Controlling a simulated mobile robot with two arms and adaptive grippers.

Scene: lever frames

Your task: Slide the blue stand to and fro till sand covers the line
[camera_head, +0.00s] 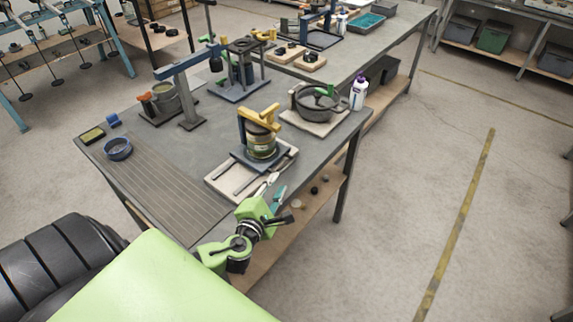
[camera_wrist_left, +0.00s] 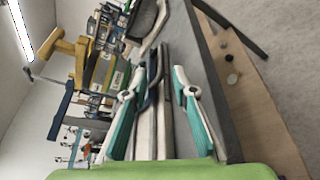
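The blue stand (camera_head: 242,158) sits on a pale board (camera_head: 222,182) with dark rails, near the table's right edge. A yellow clamp (camera_head: 259,117) and a glass jar (camera_head: 261,145) stand on it. The clamp (camera_wrist_left: 80,52) and the labelled jar (camera_wrist_left: 112,76) appear sideways in the left wrist view. My left gripper (camera_head: 272,191) is just in front of the board's near right edge, apart from the stand. Its teal and white fingers (camera_wrist_left: 156,95) are spread, with the board's edge in view between them. I cannot make out the sand or the line. My right gripper is out of view.
A grooved mat area (camera_head: 160,190) fills the table's left front. A blue bowl (camera_head: 118,148) is at its far left. A blue lever frame (camera_head: 186,90) stands at back left.

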